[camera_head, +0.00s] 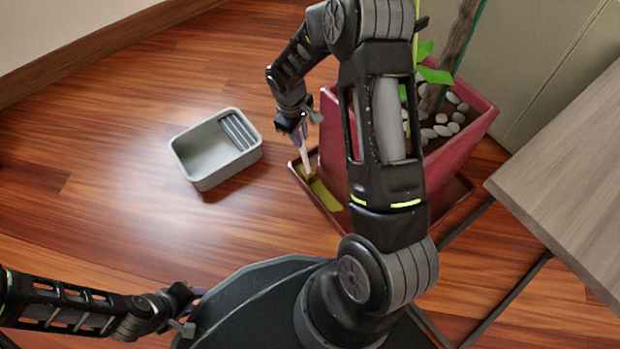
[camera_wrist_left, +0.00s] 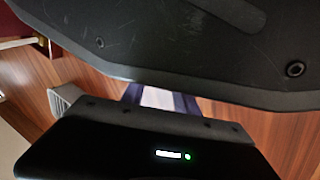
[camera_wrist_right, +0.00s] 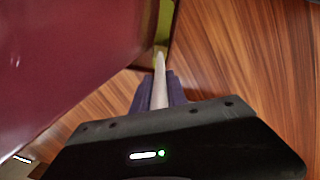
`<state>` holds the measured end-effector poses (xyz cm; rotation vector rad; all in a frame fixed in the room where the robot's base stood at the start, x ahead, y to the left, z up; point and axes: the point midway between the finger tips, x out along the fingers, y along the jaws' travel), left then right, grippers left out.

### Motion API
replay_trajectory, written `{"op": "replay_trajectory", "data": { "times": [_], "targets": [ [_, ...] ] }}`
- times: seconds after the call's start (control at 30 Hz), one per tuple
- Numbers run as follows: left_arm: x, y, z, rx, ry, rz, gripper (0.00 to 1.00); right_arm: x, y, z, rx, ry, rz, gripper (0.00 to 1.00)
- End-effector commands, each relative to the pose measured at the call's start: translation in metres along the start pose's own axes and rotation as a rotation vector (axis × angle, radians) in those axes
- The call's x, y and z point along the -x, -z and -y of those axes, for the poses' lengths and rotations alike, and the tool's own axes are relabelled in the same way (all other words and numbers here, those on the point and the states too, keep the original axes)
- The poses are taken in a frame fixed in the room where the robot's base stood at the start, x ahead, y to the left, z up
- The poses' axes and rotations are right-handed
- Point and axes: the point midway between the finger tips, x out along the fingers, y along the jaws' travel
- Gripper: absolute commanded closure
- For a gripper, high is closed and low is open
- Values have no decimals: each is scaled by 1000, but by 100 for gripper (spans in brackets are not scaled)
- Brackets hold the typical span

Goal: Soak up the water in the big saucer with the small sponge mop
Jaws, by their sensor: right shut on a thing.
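The big saucer (camera_head: 462,190) is a dark red square tray on the floor under a red plant pot. A yellow-green wet-looking layer (camera_head: 326,196) lies in its left part. My right gripper (camera_head: 301,131) is shut on the pale handle of the small sponge mop (camera_head: 305,158), beside the pot. The mop's lower end reaches down to the saucer's left corner; I cannot tell how firmly it touches. The handle also shows in the right wrist view (camera_wrist_right: 159,82), pointing to the green strip. My left gripper (camera_head: 187,318) is open and empty, low at the left near my base.
A grey tub (camera_head: 190,165) with a ridged section stands on the wooden floor left of the saucer. The pot (camera_head: 462,138) holds white pebbles and a plant. A wooden table (camera_head: 570,175) stands at the right. The floor between tub and saucer is clear.

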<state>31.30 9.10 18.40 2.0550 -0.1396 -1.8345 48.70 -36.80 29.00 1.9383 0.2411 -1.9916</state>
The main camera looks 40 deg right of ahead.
Motion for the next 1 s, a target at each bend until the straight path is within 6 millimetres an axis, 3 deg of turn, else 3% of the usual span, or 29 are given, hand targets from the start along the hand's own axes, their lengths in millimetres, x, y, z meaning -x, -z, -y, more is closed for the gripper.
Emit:
{"op": "replay_trajectory", "data": {
  "times": [1.0],
  "targets": [
    [83,-5,-27,-5,3,30,64,105,-5,-13,1,0,0,100]
  ]
}}
